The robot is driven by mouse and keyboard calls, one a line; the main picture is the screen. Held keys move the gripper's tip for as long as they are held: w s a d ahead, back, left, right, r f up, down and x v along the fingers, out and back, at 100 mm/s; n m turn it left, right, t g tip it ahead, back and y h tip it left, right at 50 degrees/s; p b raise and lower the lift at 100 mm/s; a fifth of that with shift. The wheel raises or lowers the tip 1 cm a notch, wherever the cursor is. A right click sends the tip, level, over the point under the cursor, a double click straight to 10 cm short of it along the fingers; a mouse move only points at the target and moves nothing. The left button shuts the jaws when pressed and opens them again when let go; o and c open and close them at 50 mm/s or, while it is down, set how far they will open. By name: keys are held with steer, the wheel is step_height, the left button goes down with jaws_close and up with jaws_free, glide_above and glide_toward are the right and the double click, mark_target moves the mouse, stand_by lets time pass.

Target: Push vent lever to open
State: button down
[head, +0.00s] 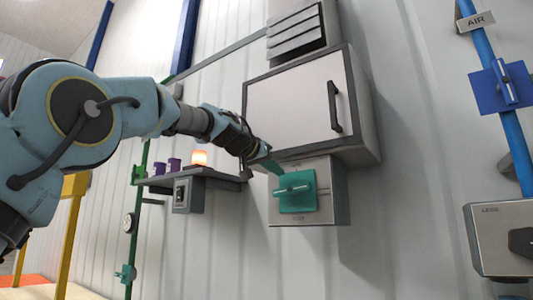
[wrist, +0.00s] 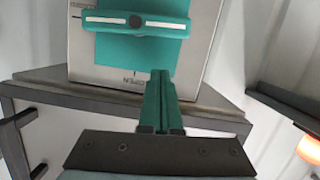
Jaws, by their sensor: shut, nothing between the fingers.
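The vent lever (head: 292,189) is a teal bar with white stripes on a teal plate (head: 298,205), fixed to the front of a grey box below a white cabinet. The lever (wrist: 165,24) lies nearly level across the plate in the wrist view, where the scene appears upside down. The word OPEN shows at the plate's edge near my fingers. My gripper (head: 277,170) is just above the lever in the head view. Its teal fingers (wrist: 158,74) are shut and empty, pointing toward the lever. They look apart from the bar, though the exact depth is unclear.
The white cabinet (head: 295,105) with a black handle juts out just above the box. A shelf (head: 205,173) with purple cups and a glowing orange lamp (head: 199,158) is to the left. A blue pipe (head: 512,130) with a blue valve stands at right.

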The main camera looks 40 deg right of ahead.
mark_target(291, 190)
steer(key=shift+s+a+f, duration=0.1)
steer(key=shift+f, duration=0.7)
steer(key=shift+s+a+f, duration=0.1)
steer(key=shift+f, duration=0.65)
